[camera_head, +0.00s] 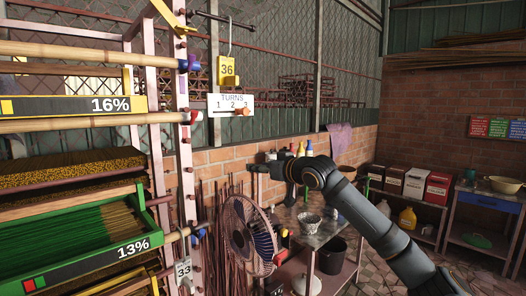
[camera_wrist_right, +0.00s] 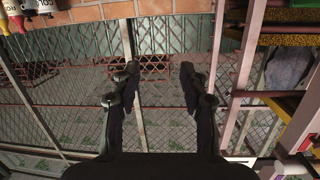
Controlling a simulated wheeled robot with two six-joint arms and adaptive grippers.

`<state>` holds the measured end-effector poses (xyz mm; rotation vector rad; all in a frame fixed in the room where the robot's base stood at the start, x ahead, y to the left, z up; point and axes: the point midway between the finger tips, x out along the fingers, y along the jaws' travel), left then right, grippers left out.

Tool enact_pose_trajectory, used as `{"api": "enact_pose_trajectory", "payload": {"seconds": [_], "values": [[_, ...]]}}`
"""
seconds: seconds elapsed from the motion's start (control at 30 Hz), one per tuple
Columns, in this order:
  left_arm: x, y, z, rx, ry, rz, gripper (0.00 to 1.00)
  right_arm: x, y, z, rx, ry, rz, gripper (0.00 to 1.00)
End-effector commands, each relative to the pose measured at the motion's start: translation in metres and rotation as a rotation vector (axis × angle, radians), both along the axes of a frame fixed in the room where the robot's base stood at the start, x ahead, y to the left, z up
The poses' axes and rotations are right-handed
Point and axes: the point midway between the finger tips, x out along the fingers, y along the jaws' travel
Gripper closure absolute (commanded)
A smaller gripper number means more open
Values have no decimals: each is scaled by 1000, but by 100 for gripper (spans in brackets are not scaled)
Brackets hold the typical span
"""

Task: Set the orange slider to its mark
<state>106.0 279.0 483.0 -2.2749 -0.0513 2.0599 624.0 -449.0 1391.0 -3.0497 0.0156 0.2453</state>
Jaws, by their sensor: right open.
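A white sign reading TURNS (camera_head: 233,100) with the numbers 1, 2 and 3 hangs beside the rack post. The small orange slider (camera_head: 242,112) sits on its lower edge, near the 3 at the right end. Any separate mark on the scale is too small to tell. My right gripper (camera_head: 256,168) is below and slightly right of the sign, apart from it, pointing left. In the right wrist view its two dark fingers (camera_wrist_right: 157,85) are spread apart with nothing between them. The slider cannot be made out in that view. My left gripper is not in view.
A yellow tag reading 36 (camera_head: 228,71) hangs above the sign. The pink rack post (camera_head: 186,170) with trays and bamboo poles stands to the left. A fan (camera_head: 248,236) stands below my right gripper. A table (camera_head: 322,232) with bottles is behind.

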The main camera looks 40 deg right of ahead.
Motion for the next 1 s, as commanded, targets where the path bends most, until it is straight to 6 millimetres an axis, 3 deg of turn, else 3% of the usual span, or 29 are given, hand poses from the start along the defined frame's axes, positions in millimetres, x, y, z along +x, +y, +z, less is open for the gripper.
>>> {"api": "enact_pose_trajectory", "payload": {"seconds": [0.4, 0.8, 1.0], "values": [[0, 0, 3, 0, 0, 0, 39, 29, -17, -95, 15, 99, -43, 56], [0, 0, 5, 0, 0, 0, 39, 39, -26, -184, 14, 196, -79, 56], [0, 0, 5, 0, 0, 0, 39, 39, -28, -214, 12, 230, -89, 56]]}}
